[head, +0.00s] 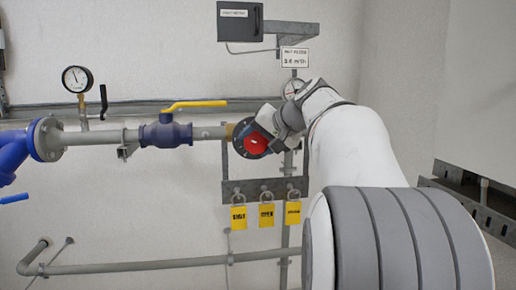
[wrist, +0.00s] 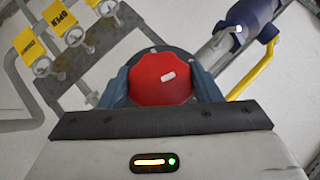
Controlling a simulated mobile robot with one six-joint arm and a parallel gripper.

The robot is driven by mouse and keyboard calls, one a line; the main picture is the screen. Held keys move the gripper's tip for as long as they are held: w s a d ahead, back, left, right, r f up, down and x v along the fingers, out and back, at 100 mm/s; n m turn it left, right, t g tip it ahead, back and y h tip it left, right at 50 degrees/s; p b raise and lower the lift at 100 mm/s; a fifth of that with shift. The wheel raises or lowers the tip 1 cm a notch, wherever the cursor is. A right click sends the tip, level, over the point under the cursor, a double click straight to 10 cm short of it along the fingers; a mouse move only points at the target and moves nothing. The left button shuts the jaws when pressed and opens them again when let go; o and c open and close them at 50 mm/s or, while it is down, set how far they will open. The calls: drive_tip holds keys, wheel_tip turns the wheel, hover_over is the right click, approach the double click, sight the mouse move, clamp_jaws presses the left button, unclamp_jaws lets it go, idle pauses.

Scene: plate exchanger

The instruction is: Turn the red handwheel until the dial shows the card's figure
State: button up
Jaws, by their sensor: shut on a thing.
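The red handwheel (head: 256,142) sits at the right end of the pipe in the head view. It also shows in the wrist view (wrist: 160,80), with a small white mark on its face. My gripper (wrist: 162,88) is shut on it, one blue-grey finger on each side. The card (head: 294,58) hangs at upper right and reads about 3.6 m³/h, though the print is small. A round dial (head: 292,88) shows just below the card, partly hidden by my arm. Its reading is too small to tell.
A blue valve with a yellow lever (head: 196,104) is left of the wheel. A pressure gauge (head: 77,78) stands further left. Yellow-tagged padlocks (head: 266,214) hang on a rail below the wheel. A dark box (head: 240,22) is above. A metal tray (head: 480,195) is at right.

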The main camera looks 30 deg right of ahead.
idle(0.4)
drive_tip(key=o, duration=1)
drive_tip(key=shift+s, duration=0.1)
drive_tip(key=v, duration=0.7)
drive_tip(key=shift+s+d+r+b, duration=0.15)
drive_tip(key=shift+s+d+b, duration=0.1)
drive_tip(key=shift+b, duration=0.05)
